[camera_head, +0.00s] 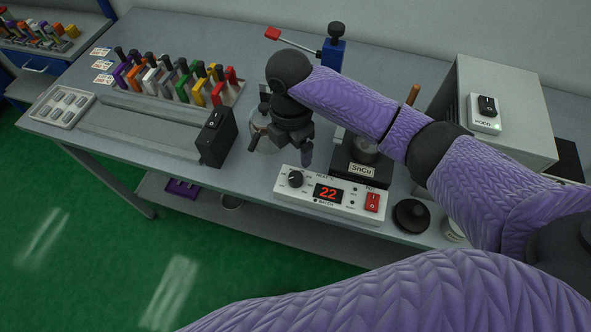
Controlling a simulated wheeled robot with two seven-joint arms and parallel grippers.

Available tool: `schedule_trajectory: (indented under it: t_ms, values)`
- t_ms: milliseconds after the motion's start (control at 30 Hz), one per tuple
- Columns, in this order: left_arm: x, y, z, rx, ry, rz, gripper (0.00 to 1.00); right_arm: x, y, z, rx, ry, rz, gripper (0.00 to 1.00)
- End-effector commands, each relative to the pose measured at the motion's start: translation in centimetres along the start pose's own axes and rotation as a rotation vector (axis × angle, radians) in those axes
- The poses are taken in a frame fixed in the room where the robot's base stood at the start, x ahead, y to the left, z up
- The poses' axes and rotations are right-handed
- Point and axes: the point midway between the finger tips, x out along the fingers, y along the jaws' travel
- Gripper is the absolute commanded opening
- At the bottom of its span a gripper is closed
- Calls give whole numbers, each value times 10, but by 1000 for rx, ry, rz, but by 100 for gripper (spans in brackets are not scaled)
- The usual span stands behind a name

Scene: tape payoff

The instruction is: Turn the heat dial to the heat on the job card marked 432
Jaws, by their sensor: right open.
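The heat dial (296,178) is a black knob on the left of a white heat control box (330,214) at the table's front edge. Its red display (327,193) reads 22. Small job cards (102,65) lie at the back left of the table; their print is too small to read, so I cannot tell which is marked 432. My right gripper (281,152) is open and empty, pointing down behind and a little above the dial, apart from it. My left gripper is not in view.
A red switch (372,201) sits on the box's right. A black pot base marked SnCu (361,170) stands behind it. A black switch box (215,137) is to the left, near a rack of coloured tools (185,85). A black round knob-like object (411,215) stands right.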

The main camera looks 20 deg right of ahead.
Motion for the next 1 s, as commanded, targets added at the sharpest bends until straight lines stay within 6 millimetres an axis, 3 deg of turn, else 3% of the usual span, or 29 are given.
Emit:
schedule_trajectory:
  t_ms: [200, 400, 733, 1000]
  values:
    - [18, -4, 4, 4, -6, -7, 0, 54, -1, -1, -1, 1, -4, 83]
    - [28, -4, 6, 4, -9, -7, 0, 89, 0, -1, 1, 1, -1, 83]
    - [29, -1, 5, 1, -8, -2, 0, 95, 0, -1, 0, 1, 2, 83]
    - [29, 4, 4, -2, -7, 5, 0, 95, 0, -1, 1, 1, 2, 28]
